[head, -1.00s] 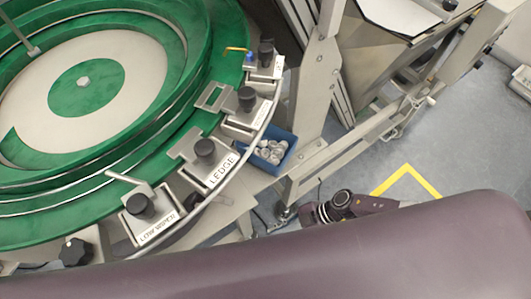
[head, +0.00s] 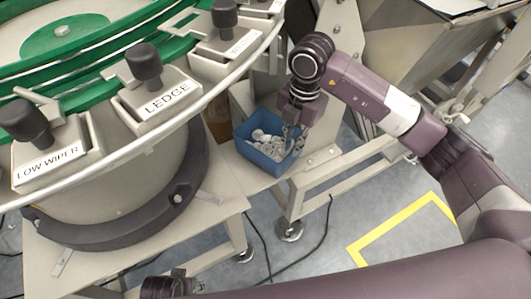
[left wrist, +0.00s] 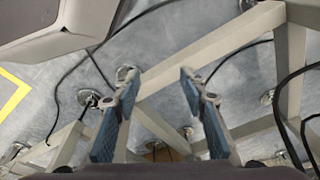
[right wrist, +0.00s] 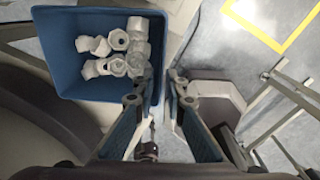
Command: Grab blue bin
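The blue bin (head: 243,160) stands on a grey ledge below the round bowl feeder and holds several pale caps (head: 268,143). It fills the upper left of the right wrist view (right wrist: 60,62). My right gripper (head: 293,143) is at the bin's right side, pointing down. In the right wrist view its fingers (right wrist: 160,82) are apart, near the bin's right wall, one on each side of it as seen; contact cannot be told. My left gripper (left wrist: 160,75) is open and empty above the floor and frame legs. Part of the left arm shows low in the head view.
The bowl feeder (head: 110,215) with its labelled clamps is left of the bin. A metal frame post (head: 335,30) and a sloped hopper stand behind and right. Black cables and a yellow line (head: 395,228) lie on the floor.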

